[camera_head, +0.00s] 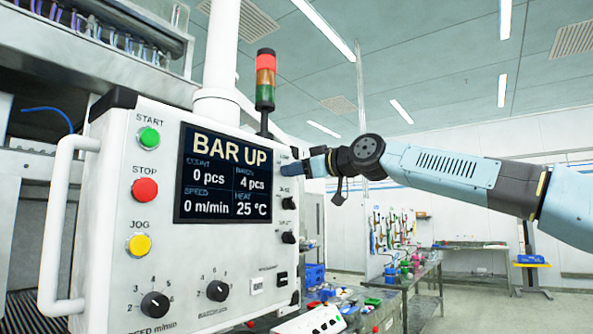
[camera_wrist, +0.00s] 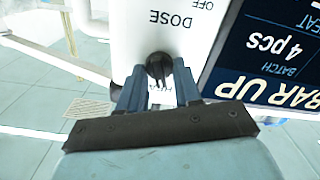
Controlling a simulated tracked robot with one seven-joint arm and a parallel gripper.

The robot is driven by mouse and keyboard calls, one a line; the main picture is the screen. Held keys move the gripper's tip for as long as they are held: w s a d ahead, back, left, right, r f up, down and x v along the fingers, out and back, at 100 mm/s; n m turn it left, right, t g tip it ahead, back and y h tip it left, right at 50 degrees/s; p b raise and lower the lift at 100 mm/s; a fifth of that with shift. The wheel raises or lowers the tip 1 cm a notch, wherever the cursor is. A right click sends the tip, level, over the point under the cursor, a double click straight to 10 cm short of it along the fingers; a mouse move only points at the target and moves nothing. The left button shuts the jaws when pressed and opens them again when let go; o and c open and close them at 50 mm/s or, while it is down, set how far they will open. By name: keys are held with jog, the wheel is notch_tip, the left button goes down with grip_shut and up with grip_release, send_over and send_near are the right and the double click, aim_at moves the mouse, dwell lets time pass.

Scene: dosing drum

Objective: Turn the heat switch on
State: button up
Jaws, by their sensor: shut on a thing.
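My gripper (camera_head: 296,169) reaches in from the right to the top switch of the column right of the screen. In the wrist view its two blue fingers (camera_wrist: 158,76) are closed around a black switch knob (camera_wrist: 158,63). The label by this knob is mostly hidden between the fingers, so I cannot read whether it is the heat switch. An upside-down DOSE label shows beyond the knob. I cannot tell the knob's setting. The screen (camera_head: 226,174) reads BAR UP, HEAT 25 °C and BATCH 4 pcs.
Below on the white panel are more black switches (camera_head: 288,237). Start (camera_head: 149,139), stop (camera_head: 145,189) and jog (camera_head: 139,244) buttons and two dials (camera_head: 155,305) sit left and below. A white handle (camera_head: 58,235) juts out left. A signal tower (camera_head: 265,82) stands above.

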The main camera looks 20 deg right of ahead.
jog(key=shift+w+d+r+m, duration=0.1)
jog(key=shift+d+m, duration=0.1)
jog(key=shift+m, duration=2.3)
jog(key=shift+w+d+m, duration=0.1)
jog(key=shift+d+m, duration=0.05)
jog(key=shift+m, duration=2.35)
jog(key=o, duration=0.8)
jog(key=shift+c, duration=0.2)
jog(key=shift+o, duration=1.2)
jog(key=v, duration=1.3)
jog(key=shift+s+d, duration=0.2)
jog(key=shift+s, duration=0.15)
